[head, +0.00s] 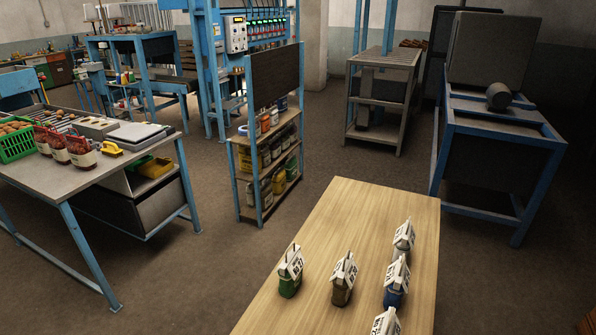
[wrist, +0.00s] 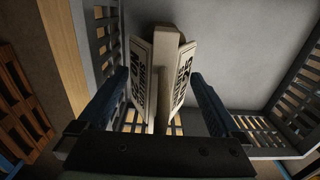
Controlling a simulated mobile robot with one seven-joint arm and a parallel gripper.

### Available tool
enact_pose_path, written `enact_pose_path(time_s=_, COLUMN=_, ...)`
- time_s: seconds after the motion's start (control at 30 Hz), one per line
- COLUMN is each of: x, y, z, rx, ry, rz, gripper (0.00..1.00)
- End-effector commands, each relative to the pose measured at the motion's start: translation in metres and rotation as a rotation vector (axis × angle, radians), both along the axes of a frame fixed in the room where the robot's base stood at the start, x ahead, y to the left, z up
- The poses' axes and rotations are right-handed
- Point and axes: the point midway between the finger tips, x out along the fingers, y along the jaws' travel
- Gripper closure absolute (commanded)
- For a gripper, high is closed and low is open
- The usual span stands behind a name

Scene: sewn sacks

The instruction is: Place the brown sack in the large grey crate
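The brown sack (head: 343,285) stands on the light wooden table in the head view, its folded white printed label on top. In the wrist view my gripper (wrist: 159,78) is open, with its dark fingers well apart. Between the fingers is the top of a sack (wrist: 163,65), with a pale ridge and a printed white label on each side. Its body is mostly hidden, so I cannot tell its colour. Around it is a grey crate (wrist: 278,150) with slotted walls and a plain grey floor. The crate and my gripper do not show in the head view.
A green sack (head: 289,272), a blue sack (head: 394,288) and further sacks stand on the wooden table (head: 345,215). The table's far part is bare. A brown slatted wooden crate (wrist: 20,105) stands left of the grey crate in the wrist view.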

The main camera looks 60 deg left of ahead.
Motion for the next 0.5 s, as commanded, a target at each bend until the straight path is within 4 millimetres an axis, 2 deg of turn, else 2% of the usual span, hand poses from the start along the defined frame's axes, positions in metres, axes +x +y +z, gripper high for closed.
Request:
enact_pose_path(time_s=0.17, x=0.0, y=0.0, z=0.007, rx=0.001, ry=-0.001, rz=0.0, gripper=0.0)
enact_pose_path(time_s=0.27, x=0.001, y=0.001, z=0.018, rx=0.002, ry=-0.003, rz=0.0, gripper=0.0)
enact_pose_path(time_s=0.5, x=0.001, y=0.0, z=0.064, rx=0.002, ry=-0.003, rz=-0.001, gripper=0.0)
